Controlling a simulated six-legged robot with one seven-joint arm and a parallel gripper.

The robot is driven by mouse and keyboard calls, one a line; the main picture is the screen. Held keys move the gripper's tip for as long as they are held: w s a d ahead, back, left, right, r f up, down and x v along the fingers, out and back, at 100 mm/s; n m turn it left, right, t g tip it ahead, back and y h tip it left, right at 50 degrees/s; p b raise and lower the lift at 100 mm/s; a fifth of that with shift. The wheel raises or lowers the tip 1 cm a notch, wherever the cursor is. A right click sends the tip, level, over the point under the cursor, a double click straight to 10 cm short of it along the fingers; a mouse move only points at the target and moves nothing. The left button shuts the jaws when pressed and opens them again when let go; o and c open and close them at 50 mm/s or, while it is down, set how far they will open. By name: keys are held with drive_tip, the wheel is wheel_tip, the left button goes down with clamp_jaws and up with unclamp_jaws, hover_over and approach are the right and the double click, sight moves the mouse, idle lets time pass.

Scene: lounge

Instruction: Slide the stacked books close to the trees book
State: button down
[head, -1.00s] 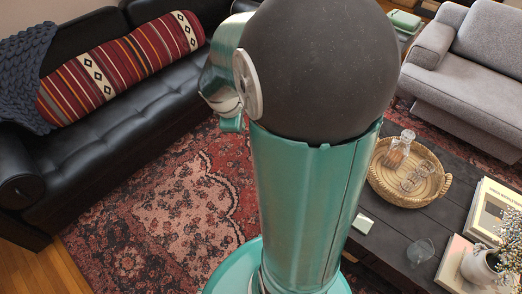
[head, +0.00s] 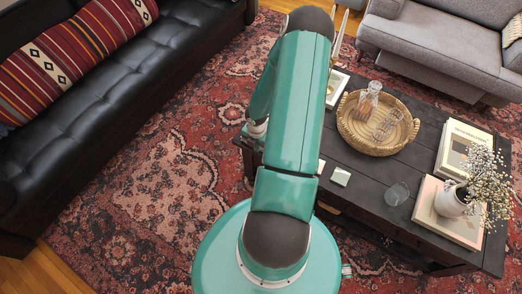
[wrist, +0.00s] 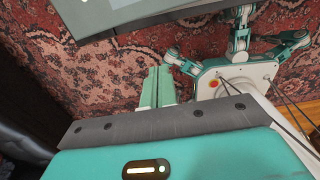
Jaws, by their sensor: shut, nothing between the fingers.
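In the head view, a thick pale stack of books (head: 466,150) lies on the right part of the dark coffee table. A pale pink-covered book (head: 431,207) lies just in front of it, with a vase on it. Another light-edged book or frame (head: 337,88) is partly hidden behind my arm at the table's far left end. I cannot read which is the trees book. My gripper (wrist: 157,88) shows in the wrist view, its teal fingers together and empty above the rug; I cannot make it out in the head view.
The coffee table (head: 370,205) also holds a woven tray (head: 345,125) with glassware, a small pale box (head: 340,177), a clear glass (head: 397,194) and a white vase (head: 450,203) of dried flowers. A black sofa (head: 130,100) stands left and a grey sofa (head: 440,35) behind. Open rug lies between.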

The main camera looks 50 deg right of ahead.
sight(262, 151)
drive_tip(key=f, duration=0.3)
drive_tip(key=d+f, duration=0.1)
drive_tip(key=f, duration=0.6)
drive_tip(key=shift+d, duration=0.15)
drive_tip(key=shift+w+d, duration=0.25)
drive_tip(key=shift+d, duration=1.05)
drive_tip(key=shift+d, duration=0.15)
drive_tip(key=d, duration=0.5)
drive_tip(key=w+d, duration=0.1)
drive_tip(key=d, duration=0.9)
drive_tip(key=shift+w, duration=0.15)
drive_tip(key=shift+a, duration=0.1)
